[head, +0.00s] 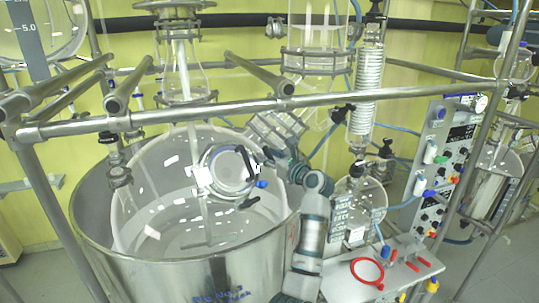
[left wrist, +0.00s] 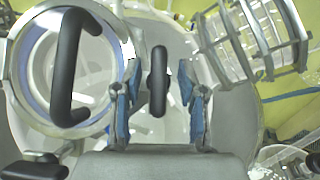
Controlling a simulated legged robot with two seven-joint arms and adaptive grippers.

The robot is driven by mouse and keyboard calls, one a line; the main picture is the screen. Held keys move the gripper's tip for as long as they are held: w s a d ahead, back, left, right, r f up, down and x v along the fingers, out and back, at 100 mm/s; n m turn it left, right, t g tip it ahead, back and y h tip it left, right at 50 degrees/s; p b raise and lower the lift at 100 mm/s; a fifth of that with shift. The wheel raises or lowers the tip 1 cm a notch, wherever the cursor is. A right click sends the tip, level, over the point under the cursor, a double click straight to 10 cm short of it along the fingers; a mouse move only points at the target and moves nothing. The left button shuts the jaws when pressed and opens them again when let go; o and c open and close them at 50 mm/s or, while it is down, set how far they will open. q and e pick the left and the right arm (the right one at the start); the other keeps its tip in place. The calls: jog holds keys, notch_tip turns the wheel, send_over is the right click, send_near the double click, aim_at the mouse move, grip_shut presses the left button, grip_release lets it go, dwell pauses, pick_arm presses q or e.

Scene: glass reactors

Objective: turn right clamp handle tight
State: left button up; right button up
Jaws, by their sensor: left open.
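A round glass port (head: 228,170) with a pale ring sits on the glass reactor vessel; it also shows at the left of the left wrist view (left wrist: 28,72), with a black lid handle (left wrist: 70,66) across it. A slim black clamp handle (left wrist: 157,82) stands upright just right of the port's ring. My left gripper (left wrist: 159,88) is open, its blue-padded fingers on either side of this handle, with gaps visible on both sides. In the head view my left gripper (head: 266,164) is at the port's right edge, small and partly hidden. My right gripper is not in view.
Another black handle (left wrist: 36,168) is at the lower left of the left wrist view. A ribbed silver frame (left wrist: 256,38) stands at the right. A metal rail (head: 200,118) crosses above the steel tub (head: 190,275). A control panel (head: 440,160) stands to the right.

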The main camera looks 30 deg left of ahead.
pick_arm(q)
grip_shut()
